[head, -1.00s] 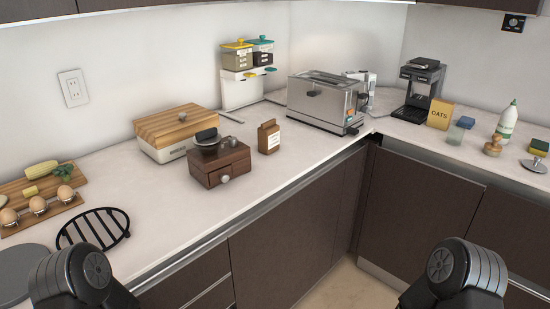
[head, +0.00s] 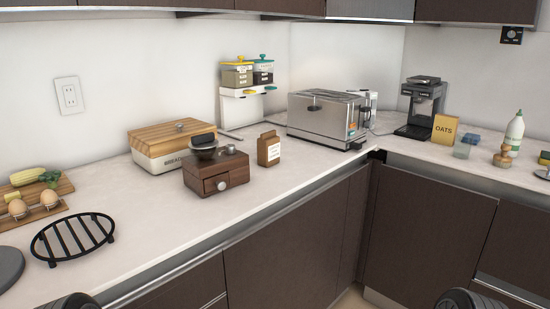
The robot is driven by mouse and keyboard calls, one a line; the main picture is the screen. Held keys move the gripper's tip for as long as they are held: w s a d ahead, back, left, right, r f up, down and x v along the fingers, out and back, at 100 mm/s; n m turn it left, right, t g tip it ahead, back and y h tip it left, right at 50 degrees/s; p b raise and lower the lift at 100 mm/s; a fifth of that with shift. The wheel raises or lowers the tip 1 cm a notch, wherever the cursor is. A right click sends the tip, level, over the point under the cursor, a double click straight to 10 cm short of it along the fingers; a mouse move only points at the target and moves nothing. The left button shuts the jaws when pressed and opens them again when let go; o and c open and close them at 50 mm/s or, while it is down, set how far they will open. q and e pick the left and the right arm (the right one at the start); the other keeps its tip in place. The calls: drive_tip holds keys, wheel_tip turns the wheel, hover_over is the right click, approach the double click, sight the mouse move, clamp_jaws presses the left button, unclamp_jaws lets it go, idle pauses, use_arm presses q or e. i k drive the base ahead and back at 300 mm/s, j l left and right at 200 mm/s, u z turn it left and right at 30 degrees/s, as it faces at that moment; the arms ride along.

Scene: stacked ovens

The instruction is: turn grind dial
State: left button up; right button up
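A brown wooden coffee grinder (head: 216,174) stands on the counter left of centre, in front of the bread box. It has a dark bowl (head: 205,153) with a black part above it, a round light knob (head: 221,185) on its drawer front and a small metal knob (head: 230,149) on top. I cannot tell which of these is the grind dial. Neither gripper shows; only dark rounded parts of my arms cut into the bottom edge, well away from the grinder.
A toaster (head: 318,118) and a coffee machine (head: 424,105) stand farther right. A black trivet (head: 72,238) lies front left. The counter (head: 160,222) before the grinder is clear.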

sight(230, 150)
drive_tip(key=i+l+z, duration=0.35)
drive_tip(key=i+l, duration=0.5)
drive_tip(key=i, duration=0.15)
